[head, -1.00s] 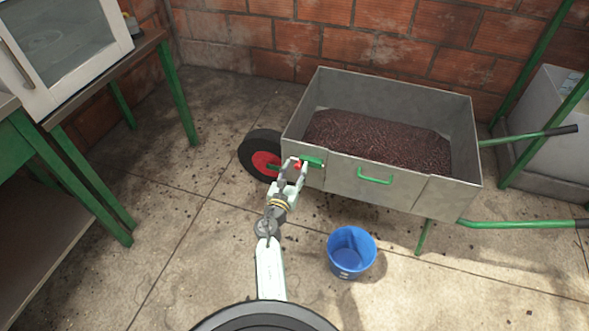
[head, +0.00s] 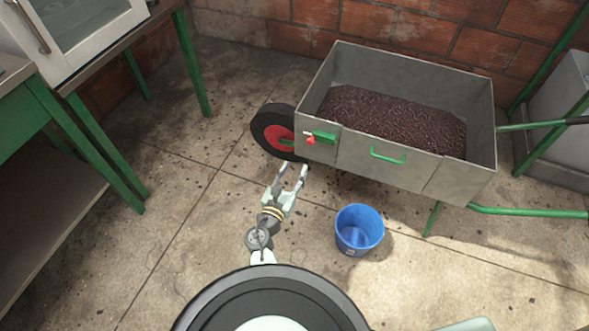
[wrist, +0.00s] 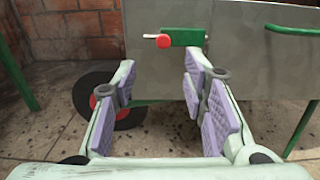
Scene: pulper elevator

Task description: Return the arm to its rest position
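The latch also shows in the head view (head: 324,137).
A blue bucket (head: 358,230) stands on the floor right of my gripper. The wheelbarrow holds dark red cherries or beans (head: 395,120) and has a black wheel with a red hub (head: 277,132). A green-legged table (head: 192,65) stands at left. The floor between is clear.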

